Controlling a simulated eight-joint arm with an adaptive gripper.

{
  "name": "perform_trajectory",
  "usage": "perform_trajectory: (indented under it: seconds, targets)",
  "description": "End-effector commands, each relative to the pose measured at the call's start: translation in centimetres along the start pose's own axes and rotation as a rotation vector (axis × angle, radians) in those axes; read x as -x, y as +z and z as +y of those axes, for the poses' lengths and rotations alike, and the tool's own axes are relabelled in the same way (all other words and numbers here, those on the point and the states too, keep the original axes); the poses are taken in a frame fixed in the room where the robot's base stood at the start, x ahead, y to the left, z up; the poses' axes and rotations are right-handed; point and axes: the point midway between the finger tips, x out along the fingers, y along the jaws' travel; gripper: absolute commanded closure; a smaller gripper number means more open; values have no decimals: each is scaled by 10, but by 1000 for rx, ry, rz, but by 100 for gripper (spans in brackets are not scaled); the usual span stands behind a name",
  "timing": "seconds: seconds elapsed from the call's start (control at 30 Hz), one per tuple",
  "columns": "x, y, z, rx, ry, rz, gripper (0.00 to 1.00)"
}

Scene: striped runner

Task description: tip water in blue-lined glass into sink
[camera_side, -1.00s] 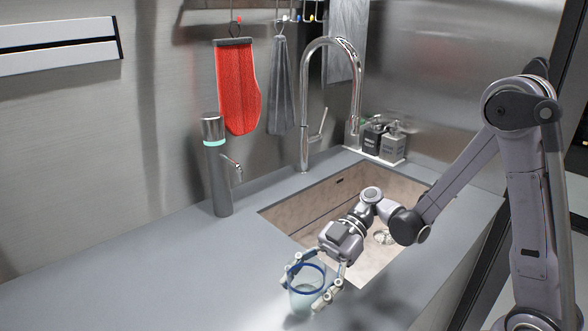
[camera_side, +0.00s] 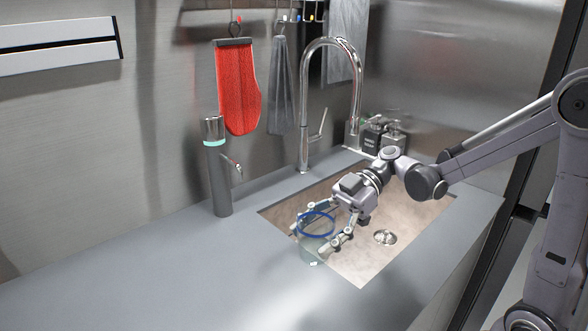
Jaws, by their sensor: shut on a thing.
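The blue-lined glass (camera_side: 314,246) is clear with a blue band at its rim. It is upright or nearly so, at the left front edge of the sink in the picture. My gripper (camera_side: 322,233) is shut on the glass, with a finger on each side of it. The sink (camera_side: 415,214) is a beige rectangular basin set into the counter, with a round drain (camera_side: 385,237) right of the glass. I cannot make out the water level in the glass.
A tall chrome faucet (camera_side: 304,110) stands behind the sink. A grey dispenser (camera_side: 217,170) with a small spout stands left of it. Soap bottles (camera_side: 383,138) stand at the back corner. A red mitt (camera_side: 237,88) and grey cloth (camera_side: 281,85) hang on the wall. The left counter (camera_side: 150,270) is clear.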

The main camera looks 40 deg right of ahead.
Motion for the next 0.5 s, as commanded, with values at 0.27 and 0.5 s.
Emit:
perform_trajectory:
  seconds: [0.27,0.5]
  targets:
    - [93,55,40,-108,263,2,79]
    - [170,101,48,-191,465,2,79]
